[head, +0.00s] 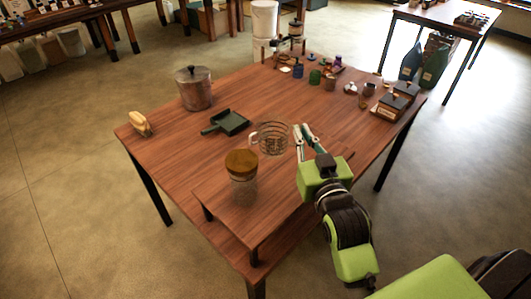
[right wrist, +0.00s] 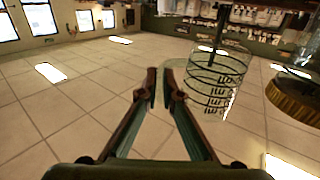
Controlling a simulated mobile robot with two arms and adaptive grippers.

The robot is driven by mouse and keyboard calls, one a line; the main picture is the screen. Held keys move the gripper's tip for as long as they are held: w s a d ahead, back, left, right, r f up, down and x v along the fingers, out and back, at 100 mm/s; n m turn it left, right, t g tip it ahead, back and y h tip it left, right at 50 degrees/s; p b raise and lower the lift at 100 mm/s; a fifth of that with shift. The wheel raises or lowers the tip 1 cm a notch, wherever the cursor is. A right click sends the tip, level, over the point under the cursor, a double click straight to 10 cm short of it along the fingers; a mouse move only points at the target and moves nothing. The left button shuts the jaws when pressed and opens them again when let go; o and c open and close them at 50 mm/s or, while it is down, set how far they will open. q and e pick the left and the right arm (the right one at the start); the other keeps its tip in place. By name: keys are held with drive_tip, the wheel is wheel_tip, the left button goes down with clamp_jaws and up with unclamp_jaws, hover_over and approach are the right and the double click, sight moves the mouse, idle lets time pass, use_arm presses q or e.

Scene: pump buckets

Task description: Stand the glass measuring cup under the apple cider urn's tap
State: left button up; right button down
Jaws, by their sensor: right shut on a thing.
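The glass measuring cup (head: 273,139) is clear with dark markings and appears upright, over the middle of the table in the head view. It also shows right of the fingers in the right wrist view (right wrist: 218,82). My right gripper (head: 304,128) is at its right side, fingers nearly together on the cup's glass edge; the exact contact is hard to see. The fingertips also show in the right wrist view (right wrist: 164,76). A lidded metal pot (head: 194,90) stands at the table's back left; no tap shows on it, and I cannot tell whether it is the urn. My left gripper is out of view.
A wood-lidded glass jar (head: 242,165) stands on the low raised shelf (head: 225,205) close to the cup. A dark green dustpan-like tray (head: 227,122) and a yellowish item (head: 140,123) lie leftward. Small jars and boxes (head: 398,98) crowd the back right. The left front is clear.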

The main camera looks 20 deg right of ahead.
drive_tip(key=shift+w, duration=0.3)
drive_tip(key=f, duration=0.5)
drive_tip(key=shift+s, duration=0.2)
wheel_tip(320, 180, down, 4)
drive_tip(key=shift+f, duration=0.1)
drive_tip(key=shift+f, duration=0.1)
drive_tip(key=shift+f, duration=0.15)
drive_tip(key=c, duration=2.2)
unclamp_jaws()
